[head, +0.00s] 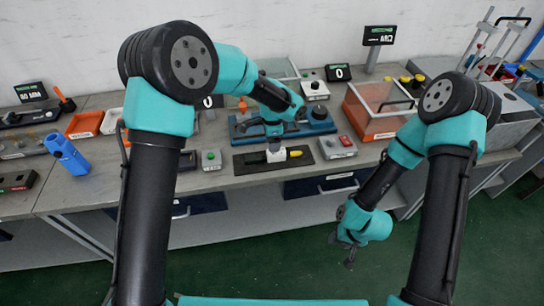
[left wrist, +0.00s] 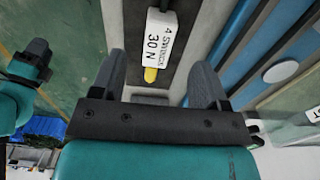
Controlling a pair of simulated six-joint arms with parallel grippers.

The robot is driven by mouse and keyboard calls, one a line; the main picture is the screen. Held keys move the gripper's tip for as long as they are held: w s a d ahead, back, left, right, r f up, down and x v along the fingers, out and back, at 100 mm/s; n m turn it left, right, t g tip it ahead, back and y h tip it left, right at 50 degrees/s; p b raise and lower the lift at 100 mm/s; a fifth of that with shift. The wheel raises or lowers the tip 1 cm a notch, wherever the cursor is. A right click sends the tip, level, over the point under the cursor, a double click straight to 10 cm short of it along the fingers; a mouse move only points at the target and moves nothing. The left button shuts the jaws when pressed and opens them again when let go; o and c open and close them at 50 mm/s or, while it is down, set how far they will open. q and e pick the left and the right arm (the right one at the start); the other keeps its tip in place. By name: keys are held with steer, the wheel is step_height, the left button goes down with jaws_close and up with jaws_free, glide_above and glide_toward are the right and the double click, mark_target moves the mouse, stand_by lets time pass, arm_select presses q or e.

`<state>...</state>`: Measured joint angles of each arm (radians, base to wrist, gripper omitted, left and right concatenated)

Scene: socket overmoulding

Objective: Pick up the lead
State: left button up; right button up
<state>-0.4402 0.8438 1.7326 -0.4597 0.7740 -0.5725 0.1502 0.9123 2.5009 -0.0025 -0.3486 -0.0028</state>
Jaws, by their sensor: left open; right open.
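No object is clearly recognisable as a lead. A white block (left wrist: 160,36) printed "4 SWITCH 30 N" lies on a dark mat (head: 245,163) and has a yellow tip (left wrist: 150,75). In the head view, the white block (head: 276,156) is just below my left gripper (head: 273,143), with a yellow end (head: 295,153) to its right. In the left wrist view, my left gripper (left wrist: 160,78) is open, with the yellow tip between its fingers in the picture; contact cannot be told. My right gripper (head: 347,252) is open and empty, low in front of the bench.
A blue fixture (head: 315,124) stands behind the mat. Small boxes with a green button (head: 211,160) and a red button (head: 337,148) flank it. An orange clear-lidded case (head: 375,125) is to the right. A blue bottle-like object (head: 67,154) stands left. Green floor is open in front.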

mark_target(273, 155)
arm_select(q)
steer(key=shift+f, duration=0.8)
steer(key=shift+f, duration=2.6)
steer(key=shift+c, duration=0.2)
steer(key=c, duration=1)
